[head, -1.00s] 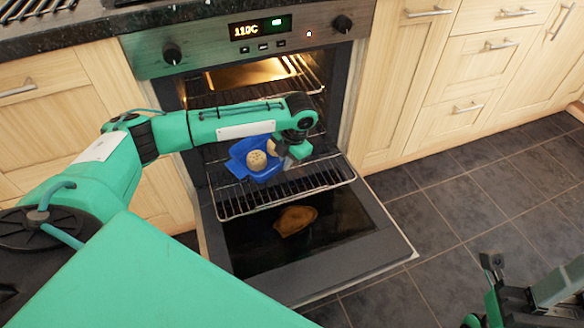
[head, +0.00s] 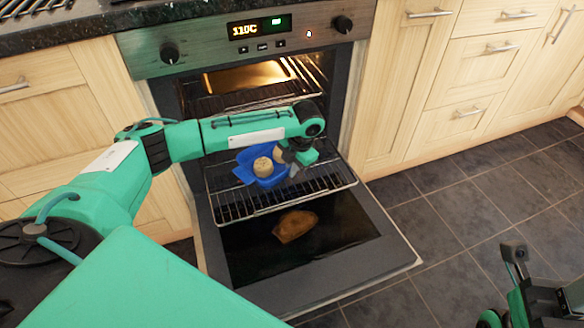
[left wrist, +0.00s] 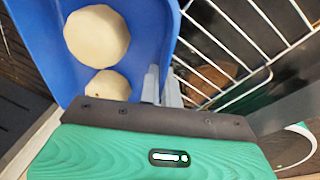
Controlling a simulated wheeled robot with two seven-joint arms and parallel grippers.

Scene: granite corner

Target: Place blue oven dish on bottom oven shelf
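The blue oven dish (head: 271,148) is over the pulled-out lower wire shelf (head: 318,184) of the open oven (head: 238,97). I cannot tell if it touches the shelf bars. Two round beige pieces of food (head: 262,167) lie in it. My left gripper (head: 293,168) is at the dish's right edge. In the left wrist view, its fingers (left wrist: 162,88) stand close together with the wall of the dish (left wrist: 164,40) between them, so it looks shut on the rim. My right gripper (head: 515,258) is at the lower right, far from the oven; its opening is unclear.
The oven door (head: 350,250) is folded down, with a brown item (head: 295,226) below the shelf. An upper shelf (head: 235,100) holds a lit tray (head: 245,76). Wooden cupboards (head: 480,80) flank the oven. The tiled floor on the right is clear.

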